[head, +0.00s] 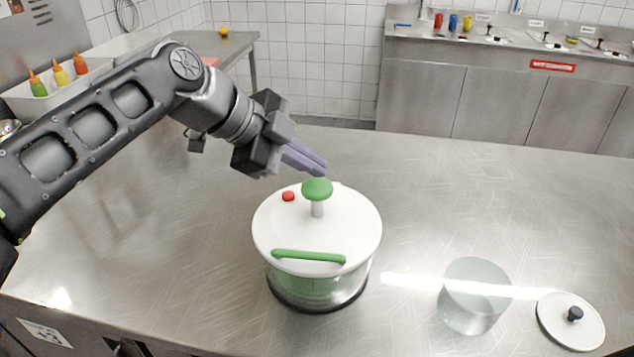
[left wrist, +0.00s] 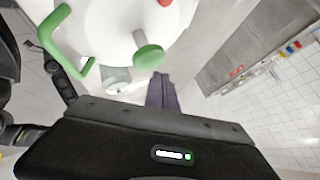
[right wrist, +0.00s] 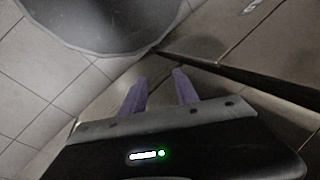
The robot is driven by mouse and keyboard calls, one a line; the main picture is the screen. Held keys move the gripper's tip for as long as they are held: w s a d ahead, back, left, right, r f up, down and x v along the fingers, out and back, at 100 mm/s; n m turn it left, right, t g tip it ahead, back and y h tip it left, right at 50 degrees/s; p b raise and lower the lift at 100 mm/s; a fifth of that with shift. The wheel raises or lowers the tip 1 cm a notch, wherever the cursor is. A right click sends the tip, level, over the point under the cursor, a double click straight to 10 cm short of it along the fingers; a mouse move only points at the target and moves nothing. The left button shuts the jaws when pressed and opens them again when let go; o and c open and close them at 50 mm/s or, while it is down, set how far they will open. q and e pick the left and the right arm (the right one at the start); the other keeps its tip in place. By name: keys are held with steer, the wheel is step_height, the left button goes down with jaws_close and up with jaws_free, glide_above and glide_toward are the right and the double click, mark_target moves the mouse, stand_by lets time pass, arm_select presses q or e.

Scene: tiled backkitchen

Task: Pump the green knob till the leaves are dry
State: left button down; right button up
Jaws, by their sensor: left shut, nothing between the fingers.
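The salad spinner has a white lid (head: 350,236) with a raised green knob (head: 317,187) on a pale stem, a green handle bar and a red button (head: 288,196). Green shows through its clear bowl (head: 318,288); I cannot tell how wet the leaves are. My left gripper (head: 322,170) is shut and empty, its purple fingertips just above and behind the knob. In the left wrist view the knob (left wrist: 148,57) lies just beyond the shut fingers (left wrist: 161,80). My right gripper (right wrist: 160,80) shows only in the right wrist view, open and empty, low near the floor.
A clear glass container (head: 474,297) and a round lid with a black knob (head: 571,320) stand on the steel counter (head: 420,190) right of the spinner. Sauce bottles (head: 60,76) sit in a bin at the back left. The counter behind the spinner is clear.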

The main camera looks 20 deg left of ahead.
mark_target(312, 186)
arm_select(q)
steer(key=shift+r+p, duration=1.4)
steer(key=shift+r, duration=1.05)
stand_by(0.7)
